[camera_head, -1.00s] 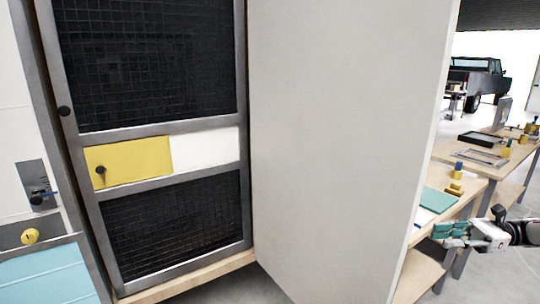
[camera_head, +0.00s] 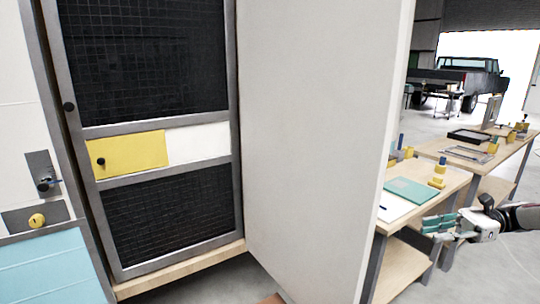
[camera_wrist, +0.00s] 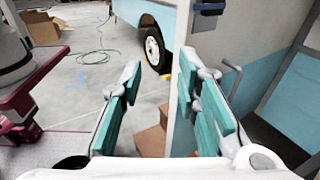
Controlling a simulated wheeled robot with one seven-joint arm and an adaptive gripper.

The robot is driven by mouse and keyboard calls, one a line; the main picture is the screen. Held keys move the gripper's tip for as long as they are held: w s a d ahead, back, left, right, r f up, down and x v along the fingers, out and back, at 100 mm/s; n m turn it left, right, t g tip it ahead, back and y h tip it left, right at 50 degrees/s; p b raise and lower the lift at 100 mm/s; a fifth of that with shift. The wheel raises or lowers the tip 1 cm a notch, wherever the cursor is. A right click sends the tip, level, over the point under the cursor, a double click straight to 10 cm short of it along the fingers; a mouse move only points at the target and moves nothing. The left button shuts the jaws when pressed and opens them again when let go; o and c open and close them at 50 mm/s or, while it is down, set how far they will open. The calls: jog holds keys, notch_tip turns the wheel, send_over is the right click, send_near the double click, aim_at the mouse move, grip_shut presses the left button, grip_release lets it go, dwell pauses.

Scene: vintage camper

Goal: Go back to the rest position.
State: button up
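My gripper (camera_head: 438,226) is at the right of the head view, in front of the wooden workbenches and to the right of the large white panel (camera_head: 318,140). Beyond the fingers are the grey floor, a vehicle wheel (camera_wrist: 156,48) and cardboard boxes (camera_wrist: 150,141).
A screen door (camera_head: 150,140) with a yellow panel stands at the left. A bench (camera_head: 452,180) holds a teal board (camera_head: 412,190) and small yellow parts. A pickup truck (camera_head: 460,78) is behind.

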jog(key=s+a+r+n+g+h, duration=0.1)
jog(key=s+a+r+n+h, duration=0.3)
jog(key=a, duration=0.6)
jog(key=s+a+r+n+g+h, duration=0.1)
jog(key=a+r+n+g+h, duration=0.15)
jog(key=a+r+h, duration=0.55)
jog(key=s+a+f+n+t+h, duration=0.1)
jog(key=s+a+n+t, duration=0.1)
jog(key=s, duration=0.5)
jog(key=s+a+f+n+t+h, duration=0.1)
jog(key=s+a+n+t+h, duration=0.1)
jog(key=s+n, duration=0.3)
jog(key=s+a+f+n+t+h, duration=0.1)
jog(key=s+a+n+t+h, duration=0.1)
jog(key=s, duration=0.7)
jog(key=shift+s+a+n+t+b, duration=0.15)
jog(key=shift+a+n+t+b, duration=0.2)
jog(key=shift+a+n+t, duration=0.65)
